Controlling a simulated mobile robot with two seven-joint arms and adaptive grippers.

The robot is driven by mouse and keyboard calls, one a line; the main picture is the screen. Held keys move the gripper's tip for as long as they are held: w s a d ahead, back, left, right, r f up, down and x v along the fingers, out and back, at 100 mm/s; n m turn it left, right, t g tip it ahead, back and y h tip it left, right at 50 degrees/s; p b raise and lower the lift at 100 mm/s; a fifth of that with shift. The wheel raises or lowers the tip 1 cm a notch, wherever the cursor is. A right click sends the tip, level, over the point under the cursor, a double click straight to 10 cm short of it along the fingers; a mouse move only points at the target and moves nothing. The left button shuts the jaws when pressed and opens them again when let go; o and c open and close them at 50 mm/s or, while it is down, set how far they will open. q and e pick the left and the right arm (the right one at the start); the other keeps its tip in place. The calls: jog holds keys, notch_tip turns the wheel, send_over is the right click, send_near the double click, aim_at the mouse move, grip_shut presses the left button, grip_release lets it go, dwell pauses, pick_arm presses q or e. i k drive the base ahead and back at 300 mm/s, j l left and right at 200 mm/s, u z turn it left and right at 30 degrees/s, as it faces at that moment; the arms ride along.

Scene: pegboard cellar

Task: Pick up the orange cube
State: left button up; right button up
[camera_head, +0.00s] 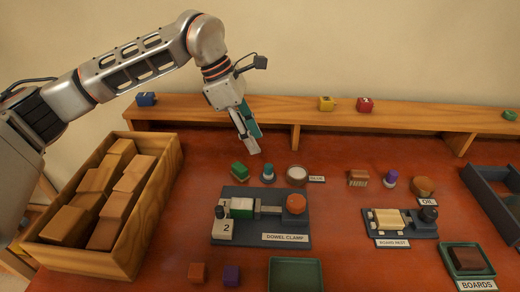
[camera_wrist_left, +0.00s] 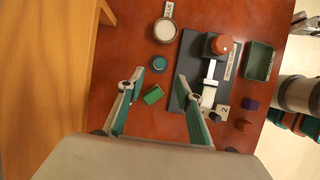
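The small orange cube (camera_head: 198,272) sits on the red-brown bench top near the front, just left of a purple cube (camera_head: 232,275). In the left wrist view the orange cube (camera_wrist_left: 243,125) shows at the lower right, outside the fingers and below the purple cube. My left gripper (camera_head: 252,143) is well behind the orange cube, over the back of the bench near the shelf. In the left wrist view my left gripper (camera_wrist_left: 161,74) has its fingers spread, with nothing held between them. My right gripper is not in view.
The dowel clamp (camera_head: 265,235) on its dark plate stands between my left gripper and the orange cube. A wooden crate (camera_head: 160,200) of blocks is on the left. A green tray (camera_head: 296,275) lies right of the cubes. A green block (camera_head: 239,171) is near the gripper.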

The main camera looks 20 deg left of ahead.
aim_at(197, 274)
jog(key=k, duration=1.5)
